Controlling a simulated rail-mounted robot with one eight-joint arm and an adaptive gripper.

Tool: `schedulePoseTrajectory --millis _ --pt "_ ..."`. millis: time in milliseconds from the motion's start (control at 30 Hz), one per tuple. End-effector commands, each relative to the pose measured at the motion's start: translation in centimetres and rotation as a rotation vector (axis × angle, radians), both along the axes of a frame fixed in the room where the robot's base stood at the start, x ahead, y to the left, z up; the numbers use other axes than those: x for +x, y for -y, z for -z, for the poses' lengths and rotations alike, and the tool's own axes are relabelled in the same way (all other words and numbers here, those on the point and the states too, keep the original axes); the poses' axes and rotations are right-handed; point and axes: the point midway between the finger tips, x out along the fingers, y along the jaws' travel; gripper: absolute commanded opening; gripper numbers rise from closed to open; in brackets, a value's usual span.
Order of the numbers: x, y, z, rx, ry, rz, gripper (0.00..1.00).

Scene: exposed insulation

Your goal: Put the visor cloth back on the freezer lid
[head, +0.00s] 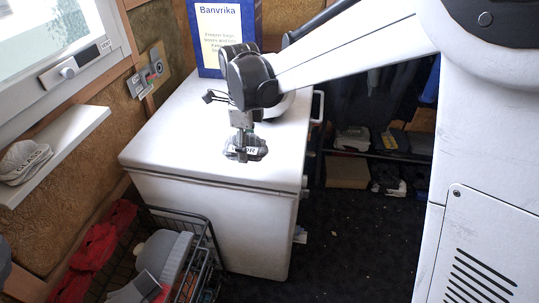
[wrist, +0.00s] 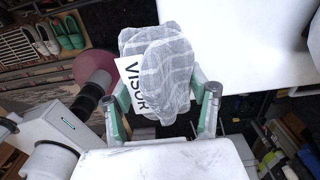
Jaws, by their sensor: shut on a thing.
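The visor cloth (head: 257,142) is a crumpled grey patterned cloth with a white VISOR label. It hangs from my gripper (head: 243,133) and overlaps the white freezer lid (head: 180,135) in the head view. In the wrist view the cloth (wrist: 170,50) sits between the two green-and-grey fingers of my gripper (wrist: 160,115), which is shut on it. A broad white surface, seemingly the lid (wrist: 260,40), lies to the right of the cloth there, with dark floor below. I cannot tell the height of the cloth above the lid.
A blue Banvrika box (head: 222,35) stands at the back of the freezer lid. A wire basket (head: 200,250) with red cloth and grey items stands at the front left. A narrow shelf (head: 60,150) runs along the left wall. The front and left of the lid look clear.

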Motion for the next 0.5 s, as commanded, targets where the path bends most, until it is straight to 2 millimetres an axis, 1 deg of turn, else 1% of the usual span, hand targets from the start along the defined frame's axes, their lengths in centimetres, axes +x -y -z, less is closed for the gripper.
schedulePoseTrajectory --millis 67,167,500 --pt "0.5 0.3 0.4 0.000 0.000 0.012 0.29" --pt "1.8 1.2 1.3 0.000 0.000 0.014 0.29" --pt "7.2 5.0 5.3 0.000 0.000 0.012 0.29"
